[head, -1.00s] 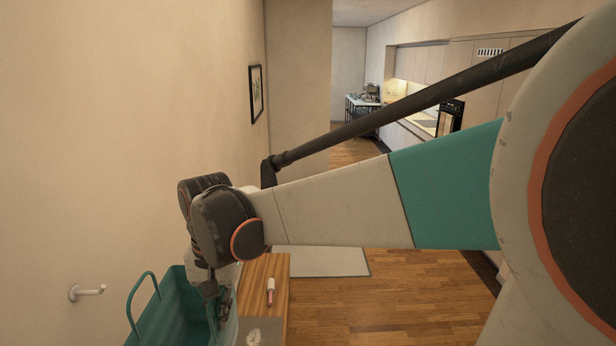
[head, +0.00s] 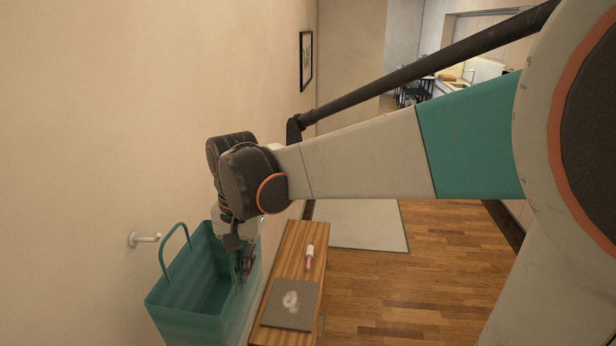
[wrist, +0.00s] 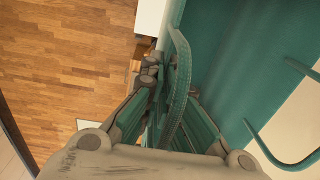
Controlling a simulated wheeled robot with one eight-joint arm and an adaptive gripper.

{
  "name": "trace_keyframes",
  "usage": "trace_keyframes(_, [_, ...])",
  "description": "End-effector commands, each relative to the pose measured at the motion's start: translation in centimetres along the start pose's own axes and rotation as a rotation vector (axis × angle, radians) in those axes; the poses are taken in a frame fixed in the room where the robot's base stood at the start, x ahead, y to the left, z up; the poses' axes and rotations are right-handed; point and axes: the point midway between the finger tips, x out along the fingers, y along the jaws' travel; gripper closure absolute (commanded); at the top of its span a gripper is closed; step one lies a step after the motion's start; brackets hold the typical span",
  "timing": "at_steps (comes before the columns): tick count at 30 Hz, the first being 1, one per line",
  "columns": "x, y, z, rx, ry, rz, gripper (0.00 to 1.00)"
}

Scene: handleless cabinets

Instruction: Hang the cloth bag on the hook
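The teal cloth bag (head: 190,322) hangs upright and open-topped from my gripper (head: 246,268), beside the wall in the head view. Its free handle loop (head: 175,252) stands up on the side toward the wall. The white hook (head: 147,239) sticks out of the wall just left of that loop, apart from it. In the wrist view my gripper (wrist: 168,92) is shut on the other handle (wrist: 181,70) of the bag (wrist: 235,60). The free loop (wrist: 262,145) shows at the right there. The hook is not seen in the wrist view.
A wooden bench (head: 300,250) stands along the wall right of the bag, with a red-and-white bottle (head: 309,257) and a grey square item (head: 290,305) on it. A framed picture (head: 306,62) hangs farther along. The wood floor (head: 420,290) at right is clear.

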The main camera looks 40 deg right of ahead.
Motion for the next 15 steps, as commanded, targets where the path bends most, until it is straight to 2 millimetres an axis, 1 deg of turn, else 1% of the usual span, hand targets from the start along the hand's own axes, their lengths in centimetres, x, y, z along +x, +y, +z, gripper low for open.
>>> trace_keyframes(15, [0.3, -2.7, 0.2, -0.002, 0.000, 0.000, 1.00])
